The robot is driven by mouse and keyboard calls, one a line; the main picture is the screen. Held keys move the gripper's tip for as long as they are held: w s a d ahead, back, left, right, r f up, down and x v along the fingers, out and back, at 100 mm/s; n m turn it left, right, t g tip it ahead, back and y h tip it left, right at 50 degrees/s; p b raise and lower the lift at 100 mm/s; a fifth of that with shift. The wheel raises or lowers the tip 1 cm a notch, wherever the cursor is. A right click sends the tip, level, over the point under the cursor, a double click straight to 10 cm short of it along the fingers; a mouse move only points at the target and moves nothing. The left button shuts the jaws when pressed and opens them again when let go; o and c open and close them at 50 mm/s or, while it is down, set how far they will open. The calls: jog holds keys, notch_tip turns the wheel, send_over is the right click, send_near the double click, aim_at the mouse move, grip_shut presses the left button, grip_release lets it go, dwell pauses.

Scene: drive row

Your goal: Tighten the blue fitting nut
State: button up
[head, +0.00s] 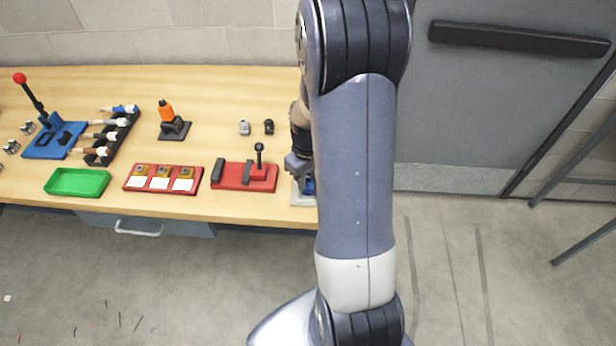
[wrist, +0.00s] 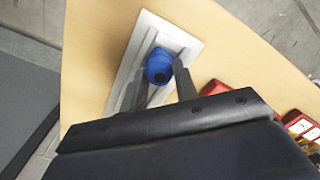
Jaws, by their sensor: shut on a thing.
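The blue fitting nut (wrist: 158,66) stands over a light grey base plate (wrist: 189,43) on the bench, seen in the wrist view. My gripper (wrist: 160,78) has one finger on each side of the nut and is shut on it. In the head view, my arm hides most of this spot. Only a bit of blue (head: 309,186) and the plate's corner (head: 300,200) show beside my gripper there.
On the wooden bench, left of my gripper, are a red fixture with a black lever (head: 245,176), a red tray with cards (head: 161,179), a green tray (head: 77,182) and an orange-topped tool on a stand (head: 167,118). A grey door (head: 480,110) with a dark bar is at right.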

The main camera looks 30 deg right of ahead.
aim_at(308, 181)
jog(key=shift+c, duration=0.5)
jog(key=shift+f+m+b, duration=0.1)
jog(key=shift+m+b, duration=0.4)
jog(key=shift+m, duration=0.1)
jog(key=shift+m+b, duration=0.3)
jog(key=shift+m, duration=0.8)
jog(key=o, duration=1)
jog(key=shift+r, duration=0.2)
notch_tip(308, 181, up, 11)
jog(key=shift+f, duration=0.2)
jog(key=shift+f, duration=0.15)
